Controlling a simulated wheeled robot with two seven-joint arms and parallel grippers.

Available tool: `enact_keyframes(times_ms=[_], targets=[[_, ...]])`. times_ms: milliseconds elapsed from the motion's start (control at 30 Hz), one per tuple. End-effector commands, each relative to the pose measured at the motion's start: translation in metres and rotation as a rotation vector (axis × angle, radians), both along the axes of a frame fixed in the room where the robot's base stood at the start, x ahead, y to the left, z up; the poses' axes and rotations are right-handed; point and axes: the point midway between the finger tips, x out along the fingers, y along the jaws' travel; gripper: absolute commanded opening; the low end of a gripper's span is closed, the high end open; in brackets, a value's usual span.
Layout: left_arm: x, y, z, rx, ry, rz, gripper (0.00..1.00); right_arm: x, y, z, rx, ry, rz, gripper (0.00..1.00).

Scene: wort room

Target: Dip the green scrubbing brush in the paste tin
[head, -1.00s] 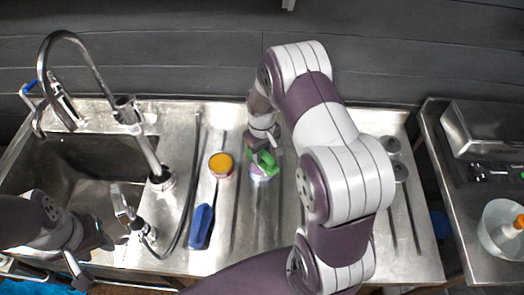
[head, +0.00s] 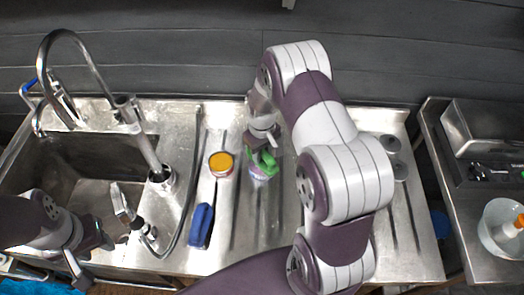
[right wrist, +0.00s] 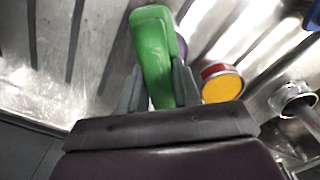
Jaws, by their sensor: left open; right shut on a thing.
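A round red tin with an orange-yellow top (head: 221,164) stands on the steel drainboard; it also shows in the right wrist view (right wrist: 222,84). My right gripper (head: 261,148) is shut on the green scrubbing brush (head: 266,160), to the right of this tin and apart from it. In the right wrist view the green handle (right wrist: 152,52) stands between the fingers. A purple and pale thing (head: 260,175) shows just below the brush; the brush partly hides it, and I cannot tell whether they touch. My left gripper (head: 92,262) is open and empty by the sink's front edge.
A blue brush (head: 201,226) lies on the drainboard in front of the red tin. A dark hose (head: 190,190) and a spray head (head: 124,204) lie to its left. The sink (head: 75,165) has a tall tap. Grey round things (head: 393,158) stand behind my right arm.

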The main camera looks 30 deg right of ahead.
Motion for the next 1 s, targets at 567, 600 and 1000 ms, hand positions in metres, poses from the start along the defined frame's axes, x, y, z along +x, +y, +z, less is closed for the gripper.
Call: enact_keyframes(times_ms=[567,600,1000], targets=[[0.000,0.000,0.001,0.000,0.000,0.000,0.43,-0.001,0.000,-0.001,0.001,0.003,0.000,0.07],[0.000,0.000,0.003,0.000,0.000,0.000,0.43,-0.001,0.000,0.000,0.001,0.003,0.000,0.08],[0.000,0.000,0.040,0.000,0.000,0.000,0.43,0.000,0.000,0.043,0.001,0.001,0.000,0.08]])
